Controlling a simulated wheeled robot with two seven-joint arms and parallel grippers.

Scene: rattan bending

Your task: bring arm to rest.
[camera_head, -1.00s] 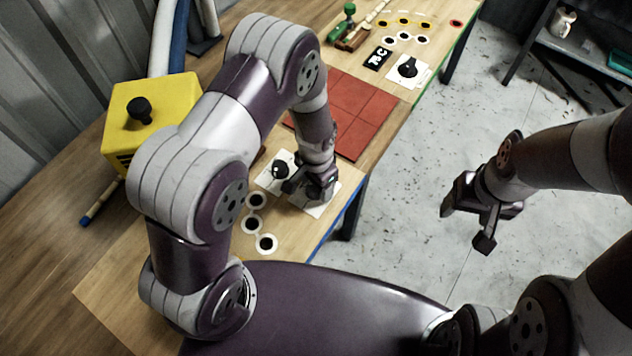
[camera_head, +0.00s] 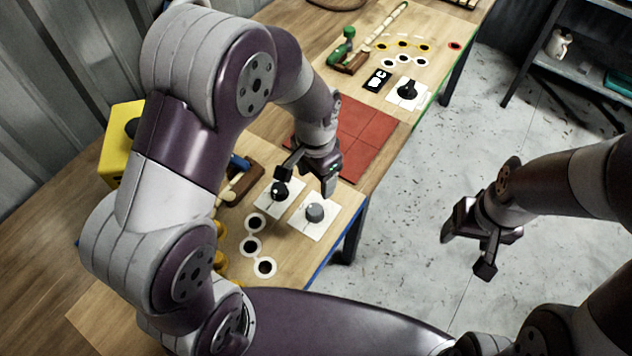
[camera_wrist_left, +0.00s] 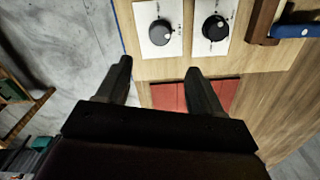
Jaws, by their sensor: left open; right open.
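My left gripper (camera_head: 306,179) is open and empty above the bench, near two knobs on white plates. The black knob (camera_head: 279,191) is partly behind a finger in the head view. The grey knob (camera_head: 314,212) stands clear to its right. In the left wrist view, the two fingers (camera_wrist_left: 157,82) are apart with nothing between them. That view also shows the grey knob (camera_wrist_left: 161,33) and the black knob (camera_wrist_left: 215,28) ahead of the fingertips. My right gripper (camera_head: 465,246) is open and empty over the floor, to the right of the bench.
A red tiled panel (camera_head: 360,137) lies on the bench (camera_head: 322,245) beyond my left gripper. A yellow box (camera_head: 117,130) is partly hidden behind my left arm. A blue-handled tool (camera_head: 239,163) lies near the knobs. The floor (camera_head: 410,205) right of the bench is open.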

